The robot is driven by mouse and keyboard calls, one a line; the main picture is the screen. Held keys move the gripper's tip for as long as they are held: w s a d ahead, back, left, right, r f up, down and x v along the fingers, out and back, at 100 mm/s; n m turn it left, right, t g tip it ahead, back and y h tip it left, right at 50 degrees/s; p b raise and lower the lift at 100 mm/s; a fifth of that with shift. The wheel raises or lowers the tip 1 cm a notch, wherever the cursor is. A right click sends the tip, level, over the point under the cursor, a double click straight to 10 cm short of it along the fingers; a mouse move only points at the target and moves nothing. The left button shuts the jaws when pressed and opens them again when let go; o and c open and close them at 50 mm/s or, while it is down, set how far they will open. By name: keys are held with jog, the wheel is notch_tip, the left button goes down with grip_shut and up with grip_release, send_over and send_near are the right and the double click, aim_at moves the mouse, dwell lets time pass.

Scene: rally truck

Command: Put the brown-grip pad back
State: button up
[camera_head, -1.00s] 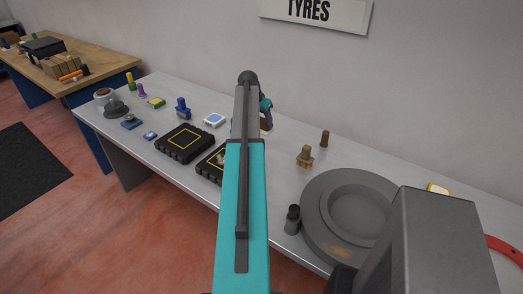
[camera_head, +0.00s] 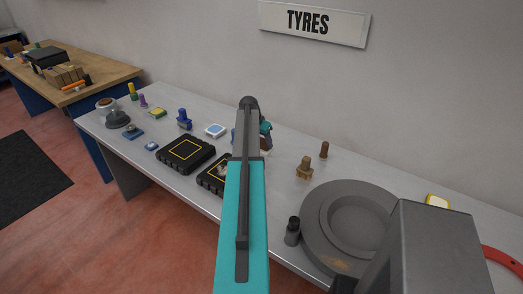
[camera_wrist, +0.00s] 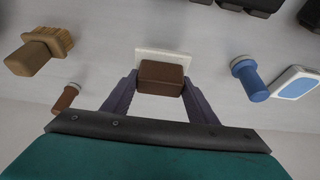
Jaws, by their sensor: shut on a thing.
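The brown-grip pad (camera_wrist: 160,78) is a brown block on a pale, flat pad. It sits between the two fingers of my gripper (camera_wrist: 161,86) in the wrist view, and the fingers are shut on its brown grip. In the head view the brown grip (camera_head: 266,144) shows just right of my arm, below the teal end of my gripper (camera_head: 266,128). My arm hides part of the bench there. I cannot tell whether the pad touches the bench top.
The grey bench (camera_head: 275,188) carries a tan brush (camera_head: 304,168), a brown peg (camera_head: 324,150), a blue-topped tile (camera_head: 216,130), a blue-handled tool (camera_head: 184,119), two black cases (camera_head: 186,153) and a large grey round part (camera_head: 325,240). In the wrist view, a blue peg (camera_wrist: 252,82) stands right of the pad.

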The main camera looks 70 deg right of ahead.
aim_at(262, 149)
jog(key=shift+f+p, duration=0.75)
jog(key=shift+f, duration=1.55)
jog(key=shift+f, duration=0.25)
jog(key=o, duration=1.3)
jog(key=shift+r+p, duration=0.15)
jog(key=shift+p, duration=0.15)
jog(key=b+v, duration=0.3)
jog(key=v, duration=0.1)
jog(key=shift+w+a+r, duration=0.15)
jog(key=shift+a, duration=0.05)
jog(key=s+b+v, duration=0.1)
jog(key=b+v, duration=0.1)
jog(key=v, duration=0.7)
jog(key=shift+w+r, duration=0.15)
jog(key=shift+w, duration=0.35)
